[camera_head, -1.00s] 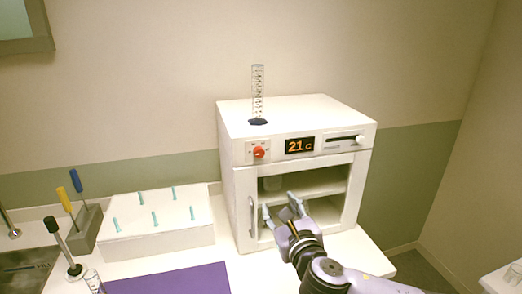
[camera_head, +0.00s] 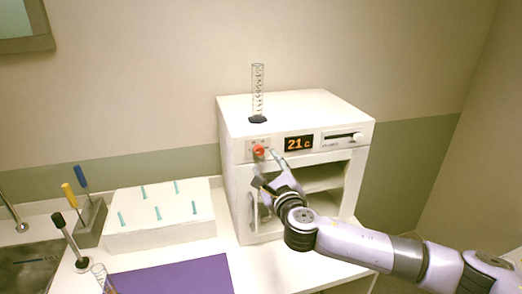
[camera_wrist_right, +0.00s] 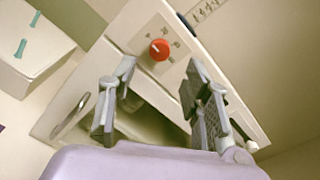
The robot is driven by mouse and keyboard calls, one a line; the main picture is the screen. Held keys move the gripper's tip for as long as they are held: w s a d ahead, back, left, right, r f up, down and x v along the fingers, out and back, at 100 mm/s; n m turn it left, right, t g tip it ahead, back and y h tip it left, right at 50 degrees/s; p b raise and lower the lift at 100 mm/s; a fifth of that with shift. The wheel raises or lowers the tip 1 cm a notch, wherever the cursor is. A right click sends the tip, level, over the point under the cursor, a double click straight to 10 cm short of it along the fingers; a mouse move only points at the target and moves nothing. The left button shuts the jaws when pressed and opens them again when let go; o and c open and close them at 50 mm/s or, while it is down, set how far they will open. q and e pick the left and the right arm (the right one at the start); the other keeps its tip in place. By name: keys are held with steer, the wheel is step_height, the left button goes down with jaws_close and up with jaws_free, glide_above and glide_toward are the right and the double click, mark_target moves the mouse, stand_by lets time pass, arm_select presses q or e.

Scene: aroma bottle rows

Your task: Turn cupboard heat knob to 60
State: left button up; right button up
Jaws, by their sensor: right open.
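The white cupboard (camera_head: 229,160) stands on the counter, with a red heat knob (camera_head: 258,151) at the left of its top panel. Its display (camera_head: 299,143) reads 21 C. My right gripper (camera_head: 264,167) is open and empty, just below and in front of the knob. In the right wrist view the red knob (camera_wrist_right: 159,49) lies ahead of and between the spread fingers (camera_wrist_right: 160,97), apart from them. The scale marks around the knob are too small to read surely. My left gripper is not in view.
A slider (camera_head: 357,136) sits at the panel's right. A glass cylinder (camera_head: 257,92) stands on the cupboard. A white box with teal pegs (camera_head: 128,238), a purple mat (camera_head: 180,276) and a screwdriver holder (camera_head: 90,224) are to the left. The cupboard front has an open interior.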

mark_target(260, 152)
steer(key=shift+p+x, duration=0.7)
steer(key=shift+x, duration=2.7)
jaws_close()
